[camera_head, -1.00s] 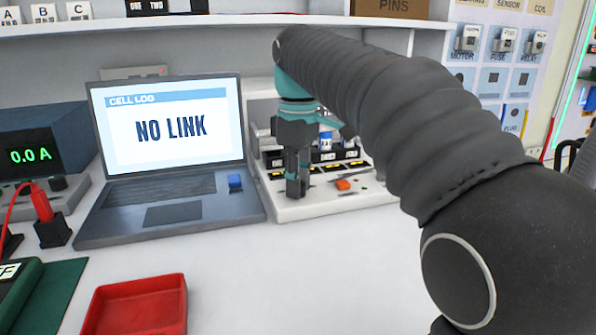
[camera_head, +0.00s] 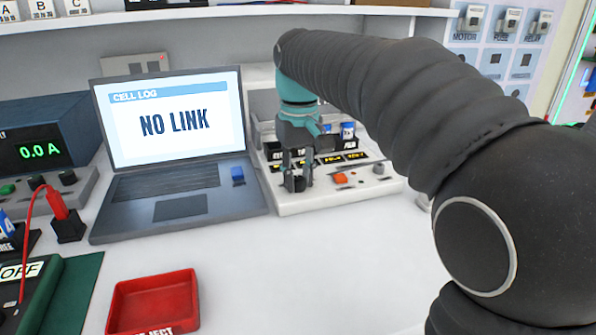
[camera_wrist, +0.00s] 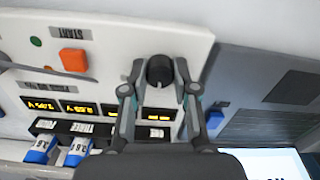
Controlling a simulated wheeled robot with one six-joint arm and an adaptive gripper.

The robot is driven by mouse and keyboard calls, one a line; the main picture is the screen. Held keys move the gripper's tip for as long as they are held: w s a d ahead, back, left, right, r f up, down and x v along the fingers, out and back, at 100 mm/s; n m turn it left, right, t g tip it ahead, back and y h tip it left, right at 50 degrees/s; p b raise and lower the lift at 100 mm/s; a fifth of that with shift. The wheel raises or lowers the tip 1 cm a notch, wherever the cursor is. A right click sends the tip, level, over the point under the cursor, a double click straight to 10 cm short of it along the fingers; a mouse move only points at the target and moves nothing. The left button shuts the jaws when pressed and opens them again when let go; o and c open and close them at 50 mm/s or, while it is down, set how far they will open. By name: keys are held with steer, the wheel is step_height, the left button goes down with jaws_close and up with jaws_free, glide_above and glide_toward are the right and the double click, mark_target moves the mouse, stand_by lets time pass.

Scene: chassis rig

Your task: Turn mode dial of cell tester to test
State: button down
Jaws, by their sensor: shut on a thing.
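The cell tester (camera_head: 335,200) is a white panel right of the laptop. Its black round mode dial (camera_wrist: 160,70) sits near the panel's edge in the wrist view. My gripper (camera_head: 297,184) points down over the tester's left front corner. In the wrist view my gripper (camera_wrist: 159,78) has one finger on each side of the dial and is shut on it. The dial's mode labels cannot be read. An orange START button (camera_wrist: 74,60) and a green light (camera_wrist: 36,41) are on the panel. Blue-and-white cells (camera_wrist: 78,150) stand in slots behind small yellow displays (camera_wrist: 75,106).
An open laptop (camera_head: 180,180) reading NO LINK stands close left of the tester, with a blue block (camera_head: 237,175) on it. A red tray (camera_head: 153,300) lies in front. A power supply (camera_head: 40,150) reading 0.0 A is at left. The middle of the bench is clear.

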mark_target(298, 178)
stand_by(0.4)
steer(key=c, duration=0.9)
jaws_free()
step_height(298, 178, up, 12)
steer(key=shift+f, duration=0.1)
